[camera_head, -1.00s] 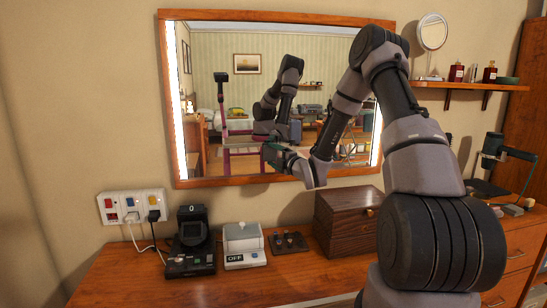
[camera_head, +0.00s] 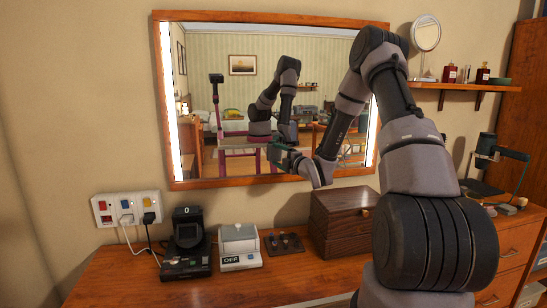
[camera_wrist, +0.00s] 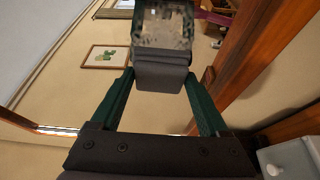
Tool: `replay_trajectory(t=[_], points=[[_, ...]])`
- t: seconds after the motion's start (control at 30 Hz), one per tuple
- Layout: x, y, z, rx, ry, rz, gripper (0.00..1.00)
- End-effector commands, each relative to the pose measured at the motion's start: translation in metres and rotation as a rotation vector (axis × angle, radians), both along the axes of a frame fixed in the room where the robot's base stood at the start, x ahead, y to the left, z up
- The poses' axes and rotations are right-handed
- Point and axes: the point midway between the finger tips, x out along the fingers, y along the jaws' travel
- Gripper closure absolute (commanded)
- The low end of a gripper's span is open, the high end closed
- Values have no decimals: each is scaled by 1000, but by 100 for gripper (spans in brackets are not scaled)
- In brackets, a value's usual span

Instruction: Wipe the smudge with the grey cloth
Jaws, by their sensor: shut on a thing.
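My gripper (camera_wrist: 157,95) has green fingers and is shut on the grey cloth (camera_wrist: 160,72), a dark folded pad in the wrist view. In the head view my gripper (camera_head: 279,155) is in front of the lower part of the wall mirror (camera_head: 166,182). A mottled pale patch, which looks like the smudge (camera_wrist: 165,27), shows just beyond the cloth in the wrist view. I cannot tell whether the cloth touches the glass. The smudge cannot be made out in the head view, where my arm and its reflection cover part of the mirror.
Below the mirror, the wooden dresser top (camera_head: 110,285) holds a black device (camera_head: 187,250), a white switch box (camera_head: 240,247), a small dark tray (camera_head: 284,244) and a wooden box (camera_head: 338,222). A shelf (camera_head: 465,87) with bottles is at the right.

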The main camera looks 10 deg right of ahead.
Motion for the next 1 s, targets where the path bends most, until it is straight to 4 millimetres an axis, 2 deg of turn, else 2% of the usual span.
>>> replay_trajectory(t=[0.5, 0.73, 1.0], points=[[2, -36, 0, 0, 0, -2, 66], [2, -46, 0, -1, -1, -4, 66], [1, -69, 0, -1, -1, -4, 66]])
